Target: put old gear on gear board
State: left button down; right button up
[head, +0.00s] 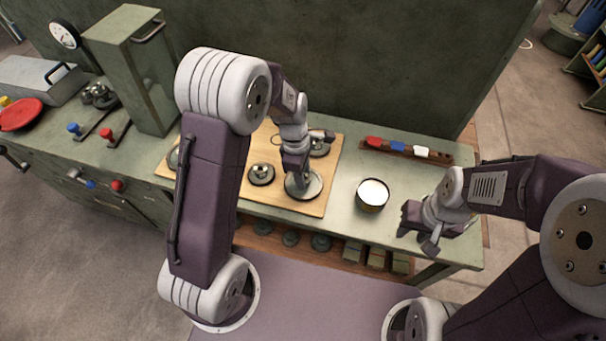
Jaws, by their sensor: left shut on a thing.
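The gear board appears to be the light wooden board (326,172) on the workbench. Several round dark metal pieces are on it, among them a small gear-like disc (261,174) left of my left gripper and another (319,148) behind it. My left gripper (300,178) points down over the front right part of the board and is shut on a round grey gear-like piece (311,190). Whether that piece touches the board is unclear. My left arm hides the board's left part. My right gripper (422,233) is open and empty near the bench's front right edge.
A round tin with white contents (372,194) stands right of the board. A rack with red, blue and white handled tools (400,149) lies behind it. A tall green box (135,70) stands at left. Bare bench lies around the tin.

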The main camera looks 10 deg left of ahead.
pick_arm(q)
jog(key=c, duration=0.9)
grip_release()
jog(key=shift+f, duration=0.1)
jog(key=shift+c, duration=0.2)
notch_tip(320, 180, up, 12)
jog(key=a+p, duration=0.1)
jog(key=p, duration=0.1)
jog(key=s+a+f+m, duration=0.2)
jog(key=s+m, duration=0.4)
jog(key=m, duration=0.2)
jog(key=s+a+f+m+t+y, duration=0.1)
jog(key=s+a+f+m, duration=0.2)
jog(key=s+m, duration=0.3)
jog(key=m, duration=0.3)
jog(key=shift+s+a+f, duration=0.15)
jog(key=shift+s+f, duration=0.05)
jog(key=shift+f, duration=0.1)
